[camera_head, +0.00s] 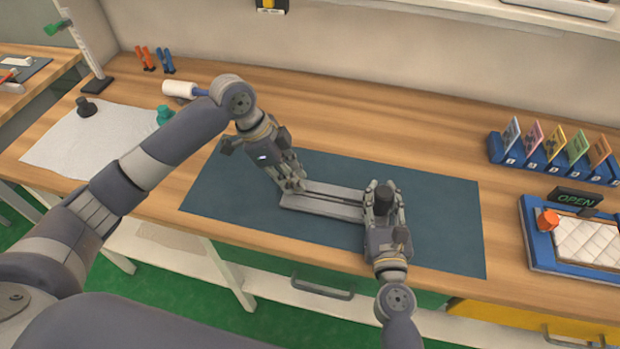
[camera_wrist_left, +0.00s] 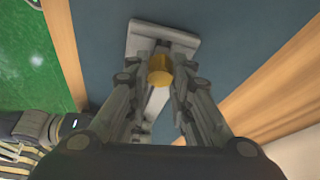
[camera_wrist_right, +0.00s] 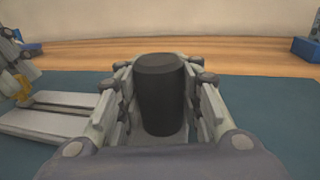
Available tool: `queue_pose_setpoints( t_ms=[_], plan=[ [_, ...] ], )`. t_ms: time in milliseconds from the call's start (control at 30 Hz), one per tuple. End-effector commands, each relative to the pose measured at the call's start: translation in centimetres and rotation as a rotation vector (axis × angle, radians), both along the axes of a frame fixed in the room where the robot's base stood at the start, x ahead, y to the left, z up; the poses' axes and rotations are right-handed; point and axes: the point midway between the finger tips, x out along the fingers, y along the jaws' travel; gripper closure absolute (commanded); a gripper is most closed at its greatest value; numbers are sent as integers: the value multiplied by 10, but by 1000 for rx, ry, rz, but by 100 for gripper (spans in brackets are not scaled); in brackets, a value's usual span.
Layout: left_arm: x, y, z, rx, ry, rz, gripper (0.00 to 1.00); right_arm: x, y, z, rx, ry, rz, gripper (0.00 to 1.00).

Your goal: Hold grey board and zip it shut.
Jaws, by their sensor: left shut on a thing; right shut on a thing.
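The grey board (camera_head: 325,208) lies flat on the dark blue mat (camera_head: 440,225), with a dark lengthwise slot or zip track. It also shows in the left wrist view (camera_wrist_left: 143,32) and the right wrist view (camera_wrist_right: 45,123). My left gripper (camera_head: 295,187) is over the board's left end, shut on a yellow zip pull (camera_wrist_left: 160,70). My right gripper (camera_head: 383,188) is at the board's right end, shut on an upright black cylindrical knob (camera_wrist_right: 160,95). The fingers stand on both sides of the knob. The board's right end is partly hidden by my right gripper.
A blue card rack (camera_head: 550,162) stands at the back right. A blue tray (camera_head: 540,258) with a white quilted pad and an OPEN sign (camera_head: 575,198) is at the right. A white cloth (camera_head: 85,140) lies at the left. The mat around the board is clear.

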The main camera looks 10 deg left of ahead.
Motion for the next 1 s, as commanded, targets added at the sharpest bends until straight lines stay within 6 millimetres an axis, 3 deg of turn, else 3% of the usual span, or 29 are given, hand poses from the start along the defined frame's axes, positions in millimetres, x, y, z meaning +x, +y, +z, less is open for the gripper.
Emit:
queue_pose_setpoints(
  t_ms=[267, 300, 400, 767, 1000],
  plan=[
    [1, 4, 0, 4, -1, 2, 100, 1, -4, 1, 2, -2, -9, 100],
    [1, 4, 0, 4, 0, 3, 78, 1, -4, 1, 2, -2, -10, 100],
    [1, 4, 0, 5, 0, 3, 59, 1, -4, 1, 2, -2, -10, 100],
    [0, 3, 2, 2, 0, 0, 59, 1, -2, 1, 2, -2, -5, 100],
    [-1, 17, 36, 3, -5, 1, 59, 1, -1, 1, 2, -2, -4, 100]
  ],
)
